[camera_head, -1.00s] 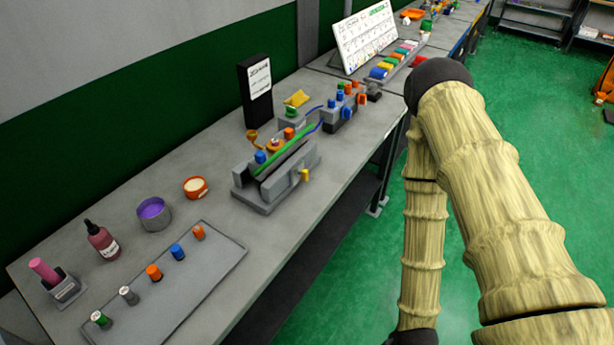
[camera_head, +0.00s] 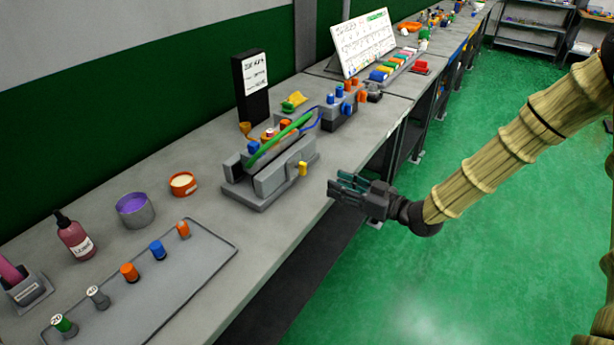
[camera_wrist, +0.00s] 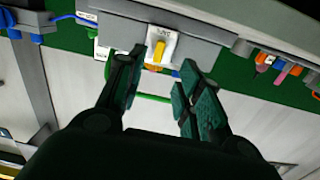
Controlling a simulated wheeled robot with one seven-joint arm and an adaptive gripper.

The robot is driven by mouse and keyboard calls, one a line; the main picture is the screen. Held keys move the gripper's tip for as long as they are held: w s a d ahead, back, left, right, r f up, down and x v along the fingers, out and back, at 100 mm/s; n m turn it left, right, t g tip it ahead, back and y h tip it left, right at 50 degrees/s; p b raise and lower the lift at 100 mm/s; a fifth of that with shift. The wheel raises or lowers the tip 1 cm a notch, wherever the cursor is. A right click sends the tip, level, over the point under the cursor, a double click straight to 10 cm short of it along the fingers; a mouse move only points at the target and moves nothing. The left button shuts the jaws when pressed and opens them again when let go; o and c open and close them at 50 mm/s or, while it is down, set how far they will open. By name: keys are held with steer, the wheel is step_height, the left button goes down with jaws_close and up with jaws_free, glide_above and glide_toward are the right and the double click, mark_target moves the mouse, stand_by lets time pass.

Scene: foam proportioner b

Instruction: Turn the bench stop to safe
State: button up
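A small yellow knob (camera_head: 302,168), which looks like the bench stop, sits on the front of a grey fixture (camera_head: 270,187) on the bench. In the wrist view the yellow knob (camera_wrist: 158,52) is on a white plate (camera_wrist: 162,42) with small lettering that I cannot read surely. My gripper (camera_head: 341,187) is in front of the bench edge, right of the knob and apart from it. In the wrist view my gripper (camera_wrist: 163,66) is open and empty, with the knob showing between and beyond its fingertips.
A green tube (camera_head: 277,140) and coloured caps are on the fixture. A grey tray (camera_head: 195,282) with several small capped pieces lies at the near left. A blue-and-orange block (camera_head: 341,112) stands behind the fixture. The green floor right of the bench is clear.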

mark_target(306, 167)
steer(key=shift+n+y, duration=0.3)
steer(key=x, duration=0.7)
steer(key=r+p+x, duration=0.1)
steer(key=x, duration=0.3)
steer(key=shift+w+d+r, duration=0.1)
steer(key=shift+w+r, duration=0.05)
jaws_close()
